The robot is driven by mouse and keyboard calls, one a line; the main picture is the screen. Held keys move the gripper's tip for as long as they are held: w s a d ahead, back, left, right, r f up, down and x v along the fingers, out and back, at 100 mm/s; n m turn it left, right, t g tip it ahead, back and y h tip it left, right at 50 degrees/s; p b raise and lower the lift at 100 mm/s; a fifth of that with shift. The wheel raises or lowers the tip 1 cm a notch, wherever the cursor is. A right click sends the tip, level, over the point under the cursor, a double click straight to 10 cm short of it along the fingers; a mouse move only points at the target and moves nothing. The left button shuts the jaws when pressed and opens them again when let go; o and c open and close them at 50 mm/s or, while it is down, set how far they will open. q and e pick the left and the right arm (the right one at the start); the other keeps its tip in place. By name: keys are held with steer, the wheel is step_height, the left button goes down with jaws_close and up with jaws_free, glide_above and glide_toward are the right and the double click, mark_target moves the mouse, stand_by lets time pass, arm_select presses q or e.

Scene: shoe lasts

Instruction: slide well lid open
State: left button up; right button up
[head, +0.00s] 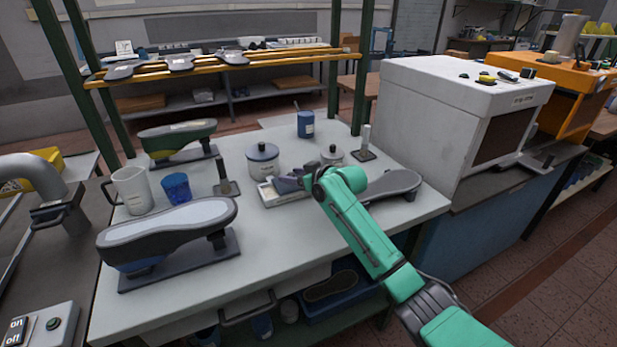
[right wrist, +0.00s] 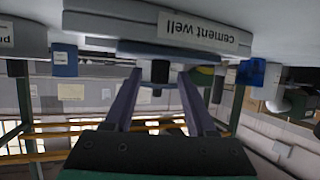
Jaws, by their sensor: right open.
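The cement well (right wrist: 198,30) shows upside down in the right wrist view, pale, with its name on a label. Its dark lid (right wrist: 150,49) has a dark knob (right wrist: 160,72). In the head view a low pale box (head: 268,200) on the white table appears to be this well, partly hidden by my gripper. My right gripper (head: 284,184) is open over the box. In the right wrist view its fingers (right wrist: 158,76) stand on either side of the knob, with gaps showing; I cannot tell whether they touch the lid. My left gripper is in neither view.
A lidded pot (head: 262,160) stands just behind, and a smaller lidded jar (head: 333,156) stands right of it. A dark sole shape (head: 395,184) lies to the right. The table's front middle is clear.

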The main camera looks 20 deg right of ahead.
steer(key=b+v, duration=0.1)
steer(key=v, duration=1.2)
steer(key=shift+s+d, duration=0.15)
steer(key=shift+s, duration=0.1)
